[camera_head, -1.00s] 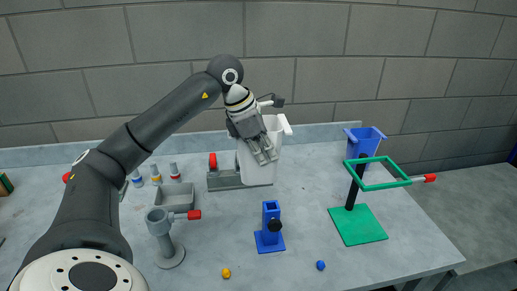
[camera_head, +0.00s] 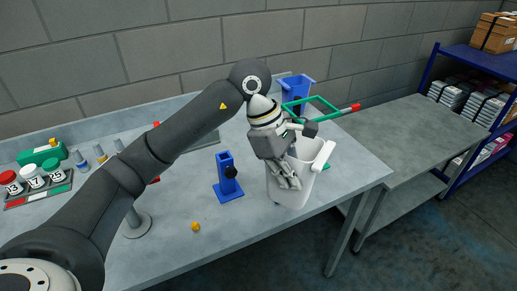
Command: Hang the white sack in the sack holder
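The white sack (camera_head: 290,193) is a pale open-topped bag with a tab sticking out at its upper right. My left gripper (camera_head: 289,179) is shut on the sack's near left wall and holds it upright near the table's front edge. The sack holder, a green square frame (camera_head: 333,103) with a red-tipped handle, stands behind the sack. My gripper and the sack hide its post and most of its green base (camera_head: 326,165). The sack is apart from the frame, in front of it. My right gripper is not in view.
A blue hopper (camera_head: 297,90) stands behind the green frame. A blue stand with a black knob (camera_head: 228,178) and a small orange ball (camera_head: 196,227) are left of the sack. Jars (camera_head: 32,176) sit far left. A lower grey bench (camera_head: 410,140) and blue shelving (camera_head: 470,60) are at right.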

